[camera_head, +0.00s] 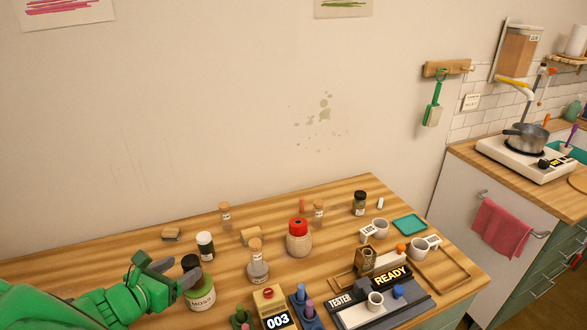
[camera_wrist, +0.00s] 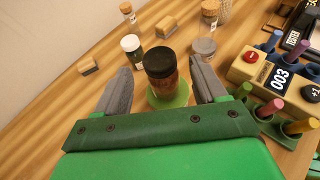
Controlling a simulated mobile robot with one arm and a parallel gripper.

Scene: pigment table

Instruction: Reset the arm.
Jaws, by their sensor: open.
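My green arm reaches in from the lower left in the head view, with my gripper (camera_head: 170,269) low over the left part of the table. My gripper (camera_wrist: 161,68) is open, its two grey fingers apart. In the wrist view, a dark-lidded jar with a brownish body (camera_wrist: 162,88) shows between the fingers, with a green round shape (camera_wrist: 180,95) around its lower part. In the head view, a green jar labelled MOSS (camera_head: 202,296) stands just right of the fingers. I cannot tell whether the fingers touch a jar.
A 003 block (camera_head: 271,307) and a tester marked READY (camera_head: 380,307) stand to the right. The wall (camera_head: 200,110) rises behind the table (camera_head: 100,265).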

